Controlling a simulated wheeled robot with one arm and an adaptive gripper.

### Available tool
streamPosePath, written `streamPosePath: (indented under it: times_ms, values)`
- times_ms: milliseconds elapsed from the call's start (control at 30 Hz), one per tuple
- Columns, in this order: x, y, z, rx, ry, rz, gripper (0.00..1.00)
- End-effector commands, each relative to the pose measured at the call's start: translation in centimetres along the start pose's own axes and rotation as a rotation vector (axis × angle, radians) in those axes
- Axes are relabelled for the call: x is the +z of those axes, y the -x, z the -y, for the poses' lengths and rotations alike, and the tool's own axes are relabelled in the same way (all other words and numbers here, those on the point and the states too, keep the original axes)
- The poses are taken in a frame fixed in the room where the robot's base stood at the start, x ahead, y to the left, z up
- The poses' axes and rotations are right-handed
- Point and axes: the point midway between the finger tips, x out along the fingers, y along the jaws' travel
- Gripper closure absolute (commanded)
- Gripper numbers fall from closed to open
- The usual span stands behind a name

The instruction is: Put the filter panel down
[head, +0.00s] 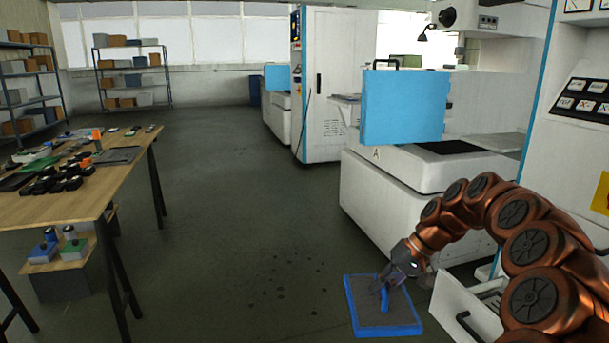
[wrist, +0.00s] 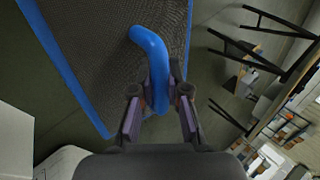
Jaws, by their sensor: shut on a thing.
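The filter panel (head: 362,308) is a flat rectangle of dark mesh in a blue frame, low in front of the machines in the head view. I cannot tell whether it touches the floor or hangs just above it. Its blue bent handle (wrist: 150,45) rises from the mesh in the wrist view, where the panel (wrist: 95,40) fills the upper left. My gripper (head: 387,283) is above the panel. In the wrist view my gripper (wrist: 160,98) has its two fingers shut on the handle, one on each side.
A white open drawer or door (head: 463,306) of the machine stands just right of the panel. A white machine base (head: 385,195) is behind it. A wooden table (head: 85,205) with many small items is at left. The dark floor (head: 230,240) between is clear.

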Motion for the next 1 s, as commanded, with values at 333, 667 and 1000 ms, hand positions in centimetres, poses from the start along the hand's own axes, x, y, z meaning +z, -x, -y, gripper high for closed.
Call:
streamPosePath:
  times_ms: [333, 667, 1000]
  values:
    - [0.0, -3.7, -2.5, -0.001, -0.002, 0.0, 1.0]
    - [0.0, -5.8, -3.9, -0.001, -0.003, 0.0, 1.0]
    - [0.0, -6.0, -4.1, -0.001, -0.003, 0.0, 1.0]
